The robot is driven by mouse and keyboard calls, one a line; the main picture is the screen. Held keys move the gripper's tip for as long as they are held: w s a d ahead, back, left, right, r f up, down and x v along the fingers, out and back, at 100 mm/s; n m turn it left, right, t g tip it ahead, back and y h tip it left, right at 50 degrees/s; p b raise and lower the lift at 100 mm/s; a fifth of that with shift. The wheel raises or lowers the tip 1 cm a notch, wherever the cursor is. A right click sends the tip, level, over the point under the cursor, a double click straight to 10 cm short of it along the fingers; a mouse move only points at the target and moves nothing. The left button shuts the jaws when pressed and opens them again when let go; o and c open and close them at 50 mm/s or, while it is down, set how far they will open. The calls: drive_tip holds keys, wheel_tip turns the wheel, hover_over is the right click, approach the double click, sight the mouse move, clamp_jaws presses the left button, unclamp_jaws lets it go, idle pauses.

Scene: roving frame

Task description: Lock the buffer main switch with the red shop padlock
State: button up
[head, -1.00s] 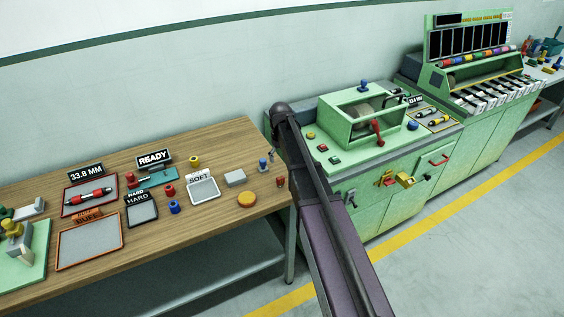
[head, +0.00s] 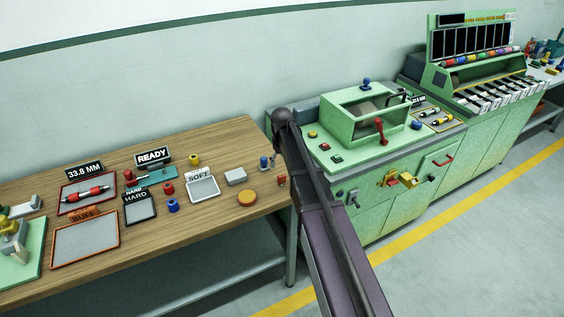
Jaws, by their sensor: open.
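The green buffer machine (head: 340,170) stands right of the wooden bench. A yellow fitting with a little red (head: 388,179), which may be the main switch, is on its front. A yellow block (head: 408,181) sits just right of it. A small red piece (head: 281,181) stands at the bench's right end, close to my arm. It may be the red padlock, but it is too small to tell. My folded arm rises through the middle and hides part of the gap between bench and buffer. My gripper is out of view.
The wooden bench (head: 225,150) holds several trays, signs and small coloured parts. A dark lever (head: 353,198) and a red handle (head: 444,161) stick out from the buffer's front. A green sorting cabinet (head: 480,90) stands beyond. The floor (head: 470,240) in front is clear.

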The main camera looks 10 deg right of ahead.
sight(282, 176)
drive_tip(key=shift+f+b, duration=4.8)
drive_tip(key=shift+f, duration=0.3)
clamp_jaws()
drive_tip(key=shift+r, duration=0.15)
drive_tip(key=shift+r+p, duration=2.4)
drive_tip(key=shift+p, duration=0.15)
